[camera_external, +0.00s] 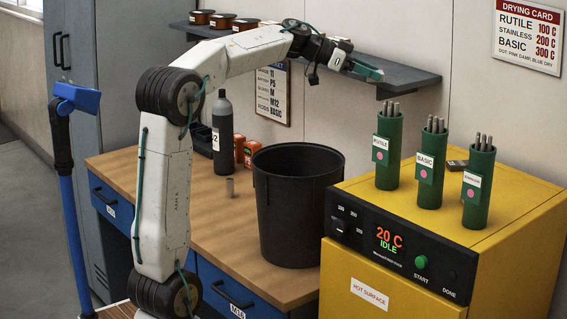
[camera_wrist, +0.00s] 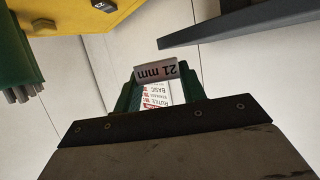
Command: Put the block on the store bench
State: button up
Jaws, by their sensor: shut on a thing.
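My gripper (camera_external: 367,70) is raised in front of the wall shelf at the upper middle of the external view, high above the yellow oven. I cannot make the block out clearly in the external view. The wooden-topped bench (camera_external: 215,225) with blue drawers is below and to the left of my gripper; I cannot tell whether it is the store bench.
The yellow oven (camera_external: 395,285) carries green rod holders (camera_external: 387,155). The wall shelf (camera_external: 390,75) is close to my gripper. The bench's front left is clear.

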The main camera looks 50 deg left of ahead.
jog(key=s+a+f+n+t+y, duration=0.1)
jog(key=a+f, duration=0.5)
jog(key=a, duration=0.7)
jog(key=a+f+n+y, duration=0.1)
jog(key=a+f, duration=0.5)
jog(key=a, duration=0.7)
jog(key=s+a+f+n+t+y, duration=0.1)
jog(key=a+f+n+y, duration=0.1)
jog(key=a+f, duration=0.8)
jog(key=s+a+f+n+y, duration=0.1)
jog(key=s+a+f+y, duration=0.1)
jog(key=s+a+f, duration=0.7)
jog(key=s+a+f+n+t+y, duration=0.1)
jog(key=s+a+f+n, duration=0.3)
jog(key=a, duration=0.9)
jog(key=s+a+f+m+y, duration=0.15)
jog(key=s+a+f, duration=0.35)
jog(key=s+a, duration=0.5)
jog(key=shift+n, duration=0.25)
jog(key=shift+w+a+f, duration=0.2)
jog(key=shift+w+f, duration=0.05)
jog(key=shift+f, duration=1.05)
jog(key=shift+w+a+f, duration=0.2)
jog(key=shift+f, duration=1.15)
jog(key=shift+w+a+f, duration=0.2)
jog(key=shift+w+f, duration=0.05)
jog(key=shift+f, duration=1.05)
jog(key=shift+f, duration=0.15)
jog(key=o, duration=1)
